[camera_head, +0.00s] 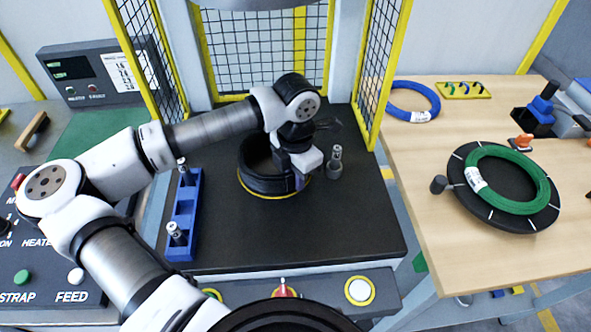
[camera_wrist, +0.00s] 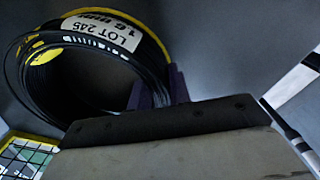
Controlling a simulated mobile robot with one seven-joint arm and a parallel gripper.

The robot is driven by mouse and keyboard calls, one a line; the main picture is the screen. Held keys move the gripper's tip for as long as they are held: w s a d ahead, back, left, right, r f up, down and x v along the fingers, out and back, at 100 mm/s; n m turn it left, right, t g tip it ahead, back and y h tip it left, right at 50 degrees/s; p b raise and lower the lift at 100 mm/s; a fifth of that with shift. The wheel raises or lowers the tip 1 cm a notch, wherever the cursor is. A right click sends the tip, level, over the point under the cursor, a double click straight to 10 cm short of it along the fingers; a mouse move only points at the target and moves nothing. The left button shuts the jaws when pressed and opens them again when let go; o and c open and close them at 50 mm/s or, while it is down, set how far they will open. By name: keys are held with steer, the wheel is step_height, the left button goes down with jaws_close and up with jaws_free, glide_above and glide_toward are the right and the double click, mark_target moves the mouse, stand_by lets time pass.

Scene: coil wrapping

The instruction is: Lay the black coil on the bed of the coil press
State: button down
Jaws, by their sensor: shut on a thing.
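The black coil (camera_head: 258,183) is over the bed of the coil press (camera_head: 345,235), within a yellow ring marked there. A thin strip of yellow shows along its lower edge; I cannot tell whether it touches the bed. My gripper (camera_head: 298,181) is at the coil's right side, shut on its wall. In the wrist view the coil (camera_wrist: 72,105) carries a white label reading LOT 245, and the purple fingers (camera_wrist: 155,88) grip its near right part. My arm hides the coil's far right part in the head view.
A blue rack (camera_head: 183,215) with metal posts stands left of the coil; a metal post (camera_head: 335,163) stands to the right. Yellow-framed mesh guards (camera_head: 378,70) flank the bed. A wooden table (camera_head: 440,255) at right holds a blue coil (camera_head: 412,101) and a green coil (camera_head: 507,180).

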steer(key=c, duration=1.3)
jaws_free()
steer(key=shift+f, duration=0.1)
steer(key=shift+r+b, duration=0.9)
steer(key=shift+r, duration=3)
